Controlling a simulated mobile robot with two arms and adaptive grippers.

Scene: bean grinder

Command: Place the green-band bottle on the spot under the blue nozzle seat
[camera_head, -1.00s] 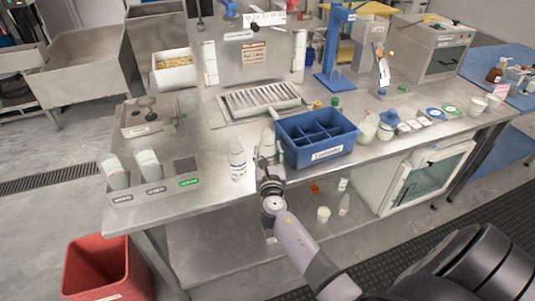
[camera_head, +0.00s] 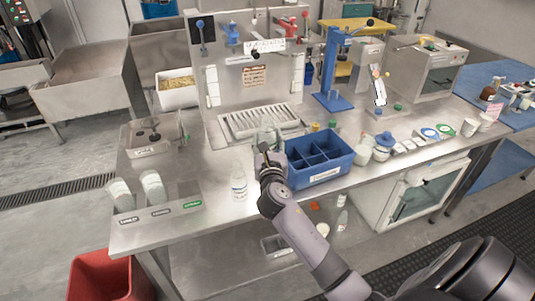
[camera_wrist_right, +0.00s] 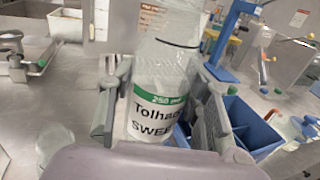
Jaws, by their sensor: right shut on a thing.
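The green-band bottle (camera_wrist_right: 162,98) is clear with a white label and a green stripe. My right gripper (camera_wrist_right: 160,112) is shut around it, one finger on each side. In the head view, my right gripper (camera_head: 268,152) holds the bottle (camera_head: 268,130) roughly upright, just in front of the slatted drip tray (camera_head: 258,121), left of the blue divided bin. I cannot tell how high its base is; the gripper hides it. The blue nozzle seat (camera_head: 231,35) is on the steel back panel, left of the red nozzle seat (camera_head: 290,27). My left gripper is out of view.
A second bottle (camera_head: 239,181) stands near the counter's front edge. The blue divided bin (camera_head: 345,158) is close to my gripper's right. A blue stand (camera_head: 333,98) rises behind the bin. Jars and round lids lie farther right.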

